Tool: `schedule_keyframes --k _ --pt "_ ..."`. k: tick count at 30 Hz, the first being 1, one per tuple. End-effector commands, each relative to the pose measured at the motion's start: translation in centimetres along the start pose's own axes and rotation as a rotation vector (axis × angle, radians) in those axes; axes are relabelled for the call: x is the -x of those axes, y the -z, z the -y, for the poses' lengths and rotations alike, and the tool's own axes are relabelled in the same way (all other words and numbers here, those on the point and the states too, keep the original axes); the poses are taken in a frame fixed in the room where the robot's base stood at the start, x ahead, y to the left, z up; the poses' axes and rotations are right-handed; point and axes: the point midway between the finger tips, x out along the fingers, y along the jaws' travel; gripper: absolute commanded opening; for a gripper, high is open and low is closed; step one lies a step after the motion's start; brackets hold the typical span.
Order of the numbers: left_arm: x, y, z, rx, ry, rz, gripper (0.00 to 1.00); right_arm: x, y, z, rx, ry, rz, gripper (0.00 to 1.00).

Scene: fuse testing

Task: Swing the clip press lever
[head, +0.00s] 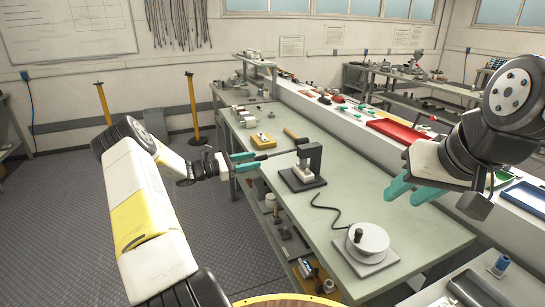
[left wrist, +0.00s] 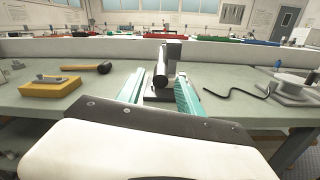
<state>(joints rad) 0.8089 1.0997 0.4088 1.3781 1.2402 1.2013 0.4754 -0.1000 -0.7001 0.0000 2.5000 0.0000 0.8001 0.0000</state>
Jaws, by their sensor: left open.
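The clip press (head: 303,178) stands on the green-grey bench, with a dark upright frame on a dark base plate. Its dark lever (head: 277,154) sticks out to the left towards my left gripper (head: 246,161). In the left wrist view the press lever (left wrist: 160,76) points at the camera, its round end between the teal fingers of my left gripper (left wrist: 158,92). Those fingers are open, with gaps beside the lever; I cannot tell how far they reach along it. My right gripper (head: 412,190) hangs above the bench at the right, its teal fingers apart and empty.
A yellow block (head: 262,140) and a mallet (head: 293,135) lie behind the press. A round grey device (head: 368,240) with a black cable (head: 328,208) sits at the front right. A red tray (head: 398,130) lies on the raised back shelf.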

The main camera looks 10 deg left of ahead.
Motion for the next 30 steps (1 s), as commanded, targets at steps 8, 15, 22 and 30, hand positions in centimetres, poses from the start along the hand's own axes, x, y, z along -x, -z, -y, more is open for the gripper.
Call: schedule_keyframes --k 8,15,22,30 --pt "-3.7 0.0 0.0 -0.002 0.001 -0.002 0.43 0.0 0.0 0.0 0.000 0.000 0.000 0.36" --pt "-4.2 0.0 0.0 -0.002 0.001 -0.002 0.43 0.0 0.0 0.0 0.000 0.000 0.000 0.36" --pt "-4.2 0.0 0.1 -0.002 0.002 -0.002 0.20 0.0 0.0 0.0 0.000 0.000 0.000 0.36" --pt "-4.2 0.0 0.0 -0.002 0.001 -0.002 0.00 0.0 0.0 0.0 0.000 0.000 0.000 0.36"
